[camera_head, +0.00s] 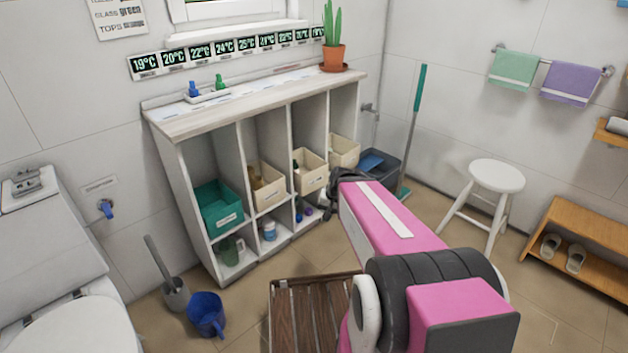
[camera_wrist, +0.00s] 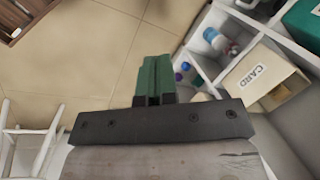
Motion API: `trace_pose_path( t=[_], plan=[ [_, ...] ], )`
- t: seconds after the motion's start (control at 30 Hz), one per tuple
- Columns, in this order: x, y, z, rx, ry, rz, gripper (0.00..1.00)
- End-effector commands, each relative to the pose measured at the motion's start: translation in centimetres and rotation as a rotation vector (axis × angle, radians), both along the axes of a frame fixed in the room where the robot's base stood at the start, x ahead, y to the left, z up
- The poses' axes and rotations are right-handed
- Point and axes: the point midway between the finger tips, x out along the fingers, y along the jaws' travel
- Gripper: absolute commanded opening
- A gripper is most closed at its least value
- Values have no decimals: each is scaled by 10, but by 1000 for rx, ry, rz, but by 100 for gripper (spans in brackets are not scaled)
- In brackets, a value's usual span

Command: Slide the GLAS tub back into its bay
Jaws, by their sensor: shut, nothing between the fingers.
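A teal-green tub (camera_head: 222,204) sits in the upper part of the leftmost bay of the white shelf cart. Its front label is too small to read; a wall sign (camera_head: 120,14) pairs "GLASS" with "green". The tub's front looks about level with the shelf edge; I cannot tell its exact depth. Its corner shows at the top right of the wrist view (camera_wrist: 304,26). My gripper (camera_wrist: 155,66) has green fingers pressed together, empty, over the floor, apart from the tubs. In the head view my arm reaches toward the cart's right end, and its dark end is partly hidden.
Cream tubs (camera_head: 312,172) stand in the other bays; one in the wrist view reads "CARD" (camera_wrist: 262,77). A potted cactus (camera_head: 334,52) stands on the cart top (camera_head: 180,122). A blue bucket (camera_head: 206,314), slatted wood mat (camera_head: 300,312) and stool (camera_head: 496,176) stand around. Floor before the cart is partly open.

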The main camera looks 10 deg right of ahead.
Motion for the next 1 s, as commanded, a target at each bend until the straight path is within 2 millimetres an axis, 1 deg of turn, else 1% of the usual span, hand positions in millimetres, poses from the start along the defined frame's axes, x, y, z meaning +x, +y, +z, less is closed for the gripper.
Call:
trace_pose_path(
  t=[0.27, 0.43, 0.57, 0.67, 0.77, 0.87, 0.97, 1.0],
  plan=[
    [24, 13, -13, 179, 18, -174, 0],
    [44, 20, -20, 325, 40, -320, 0],
    [69, 24, -26, 490, 72, -487, 0],
    [94, 23, -31, 653, 112, -651, 0],
    [120, 16, -35, 823, 160, -822, 0],
    [145, 3, -38, 994, 214, -990, 0],
    [170, -16, -43, 1170, 277, -1153, 0],
    [179, -25, -45, 1240, 305, -1217, 0]
  ],
)
